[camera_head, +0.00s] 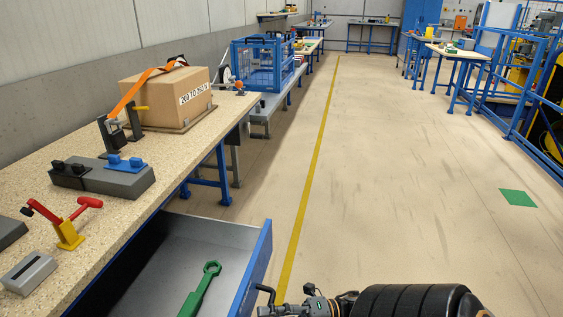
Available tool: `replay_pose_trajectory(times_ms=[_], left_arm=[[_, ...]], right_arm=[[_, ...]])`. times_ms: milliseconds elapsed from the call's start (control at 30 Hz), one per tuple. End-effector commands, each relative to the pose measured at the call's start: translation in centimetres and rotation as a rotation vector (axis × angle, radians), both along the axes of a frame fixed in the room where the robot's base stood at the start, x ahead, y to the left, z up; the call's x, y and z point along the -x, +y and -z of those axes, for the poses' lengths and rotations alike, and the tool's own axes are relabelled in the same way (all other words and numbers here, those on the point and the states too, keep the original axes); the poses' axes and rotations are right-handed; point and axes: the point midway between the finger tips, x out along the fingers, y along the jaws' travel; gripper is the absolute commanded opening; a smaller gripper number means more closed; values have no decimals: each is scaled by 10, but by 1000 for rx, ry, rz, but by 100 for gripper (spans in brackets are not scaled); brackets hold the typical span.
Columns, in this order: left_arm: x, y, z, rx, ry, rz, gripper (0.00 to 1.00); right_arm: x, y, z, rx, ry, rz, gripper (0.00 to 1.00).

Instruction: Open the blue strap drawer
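The drawer with a blue front (258,262) stands pulled out from under the speckled workbench, and its grey inside shows. A green wrench-shaped tool (201,291) lies in it. A dark bar, seemingly the handle, is at the outer face of the front, low in the picture. My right gripper (285,305) is at the bottom edge, just right of the drawer front, with its arm coming from the lower right. Its fingers are small and partly cut off, so I cannot tell whether they are open or touch the handle. My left gripper is not in view.
The workbench top (110,220) holds a strapped cardboard box (165,97), a grey block with black and blue knobs (105,178), and a red-and-yellow clamp (68,232). A blue cage crate (262,65) stands beyond.

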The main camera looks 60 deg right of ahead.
Motion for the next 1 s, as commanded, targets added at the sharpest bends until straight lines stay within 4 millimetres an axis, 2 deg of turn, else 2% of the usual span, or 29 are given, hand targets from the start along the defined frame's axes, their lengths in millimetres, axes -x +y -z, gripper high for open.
replay_pose_trajectory(times_ms=[533, 700, 1000], left_arm=[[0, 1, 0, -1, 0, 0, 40], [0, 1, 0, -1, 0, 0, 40], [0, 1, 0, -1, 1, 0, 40]], right_arm=[[69, -71, 19, 1, 3, 3, 37], [79, -80, 21, 0, 1, 1, 37], [81, -82, 21, 1, 1, 1, 37]])
